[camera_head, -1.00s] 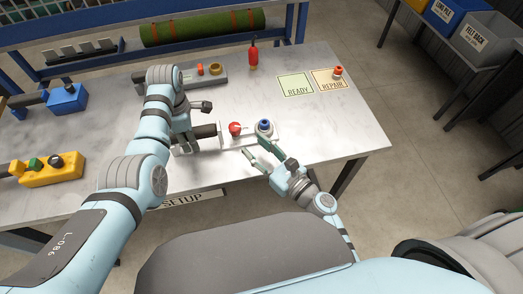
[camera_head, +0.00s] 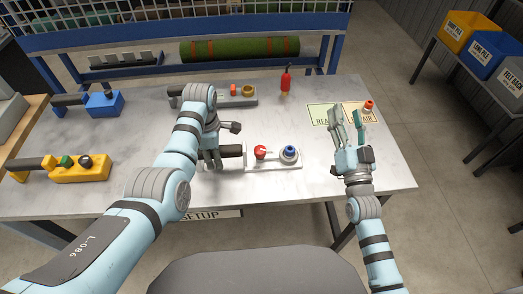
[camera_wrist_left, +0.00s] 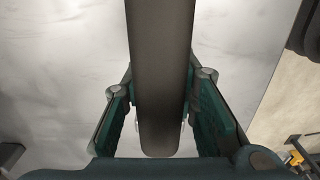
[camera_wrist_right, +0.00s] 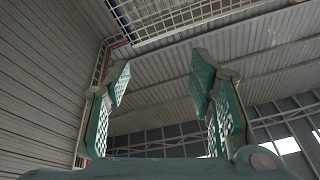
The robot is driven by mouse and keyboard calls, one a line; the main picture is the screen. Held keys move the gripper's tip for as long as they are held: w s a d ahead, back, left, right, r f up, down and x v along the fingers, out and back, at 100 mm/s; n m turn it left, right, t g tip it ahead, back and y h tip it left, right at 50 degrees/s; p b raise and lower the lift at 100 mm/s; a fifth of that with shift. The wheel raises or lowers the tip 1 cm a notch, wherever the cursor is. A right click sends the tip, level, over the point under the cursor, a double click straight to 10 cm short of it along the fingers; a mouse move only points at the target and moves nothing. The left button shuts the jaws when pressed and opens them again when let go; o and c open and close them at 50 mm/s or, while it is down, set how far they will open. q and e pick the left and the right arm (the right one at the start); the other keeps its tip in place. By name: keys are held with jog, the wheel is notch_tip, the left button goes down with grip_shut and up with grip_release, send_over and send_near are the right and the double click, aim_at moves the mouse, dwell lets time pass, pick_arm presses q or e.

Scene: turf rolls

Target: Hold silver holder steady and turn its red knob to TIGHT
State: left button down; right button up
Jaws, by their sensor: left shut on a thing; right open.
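The silver holder (camera_head: 273,166) lies on the bench, with a dark handle (camera_head: 232,150) at its left end. Its red knob (camera_head: 261,152) stands on the body, beside a blue-topped round part (camera_head: 289,152). Any TIGHT mark is too small to read. My left gripper (camera_head: 212,160) is shut on the dark handle, which also runs between its fingers in the left wrist view (camera_wrist_left: 160,70). My right gripper (camera_head: 347,115) is open and empty, right of the holder and apart from it. Its fingers (camera_wrist_right: 165,95) point up in the right wrist view, with only walls and ceiling beyond.
A yellow holder (camera_head: 85,174) and a blue one (camera_head: 104,104) lie to the left; a grey one (camera_head: 240,101) lies behind. A red bottle (camera_head: 286,80) stands at the back. READY (camera_head: 318,108) and REPAIR (camera_head: 352,106) cards lie at right; REPAIR bears a red-orange piece (camera_head: 368,105).

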aim_at(262, 150)
jog(key=s+a+r+n+g+y, duration=0.15)
jog(key=a+n+y, duration=0.35)
jog(key=n, duration=0.6)
jog(key=a+r+n+g+y, duration=0.25)
jog(key=n+y, duration=0.35)
jog(key=n, duration=0.6)
jog(key=s+a+r+n+g+y, duration=0.15)
jog(key=a+n+y, duration=0.35)
jog(key=n, duration=0.6)
notch_tip(262, 150, down, 14)
jog(key=n+g+h, duration=0.4)
jog(key=n+g, duration=0.6)
jog(key=n, duration=0.8)
jog(key=shift+t, duration=0.25)
jog(key=x, duration=1)
jog(key=shift+s+a, duration=0.15)
jog(key=shift+a, duration=0.05)
jog(key=shift+a+f, duration=0.2)
jog(key=shift+a, duration=0.15)
jog(key=shift+c, duration=0.3)
